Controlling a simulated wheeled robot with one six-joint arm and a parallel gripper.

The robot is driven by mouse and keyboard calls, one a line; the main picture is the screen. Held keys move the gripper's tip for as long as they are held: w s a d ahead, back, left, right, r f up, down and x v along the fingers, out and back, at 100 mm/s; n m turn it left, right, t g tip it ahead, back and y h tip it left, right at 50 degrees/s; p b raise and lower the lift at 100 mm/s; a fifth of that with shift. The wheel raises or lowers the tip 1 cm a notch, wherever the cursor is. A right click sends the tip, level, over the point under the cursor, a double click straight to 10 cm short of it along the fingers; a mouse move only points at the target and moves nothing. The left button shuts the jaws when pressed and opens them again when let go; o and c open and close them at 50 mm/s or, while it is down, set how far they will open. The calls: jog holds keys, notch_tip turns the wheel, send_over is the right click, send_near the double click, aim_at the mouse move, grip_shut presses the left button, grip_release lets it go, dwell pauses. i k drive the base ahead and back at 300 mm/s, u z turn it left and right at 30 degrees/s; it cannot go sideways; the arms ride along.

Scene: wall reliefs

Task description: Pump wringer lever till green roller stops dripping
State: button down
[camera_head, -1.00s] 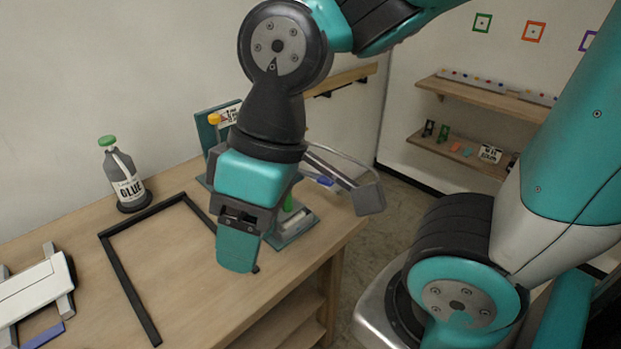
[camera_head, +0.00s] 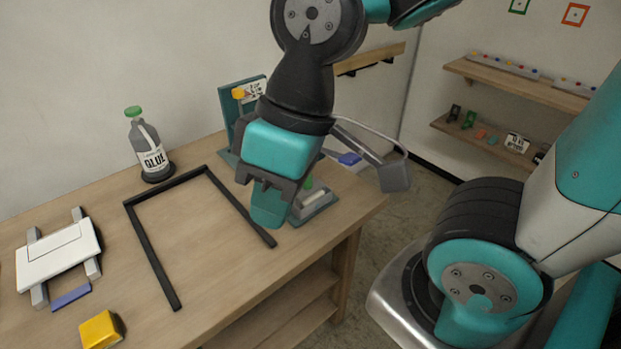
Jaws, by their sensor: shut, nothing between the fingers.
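A teal-framed fixture (camera_head: 226,110) stands at the back of the wooden table, with a yellow knob (camera_head: 239,94) and a small sign near its top. I take it for the wringer, but my arm hides most of it. A small patch of green (camera_head: 308,183), perhaps the green roller, shows low behind my gripper above a teal base with a pale bar. I cannot make out the lever or any drips. My gripper (camera_head: 268,206) is shut and empty, pointing down in front of the fixture, above the black frame's right arm; contact is not visible.
A black open frame (camera_head: 150,255) lies on the table (camera_head: 215,255). A glue bottle (camera_head: 147,145) stands behind it. A white stand (camera_head: 58,255) with a blue bar and a yellow block (camera_head: 101,330) are at left. Wall shelves (camera_head: 515,85) hold small items at right.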

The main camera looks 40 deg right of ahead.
aim_at(349, 159)
jog(key=u, duration=2.35)
jog(key=k, duration=1.05)
jog(key=z, duration=1.75)
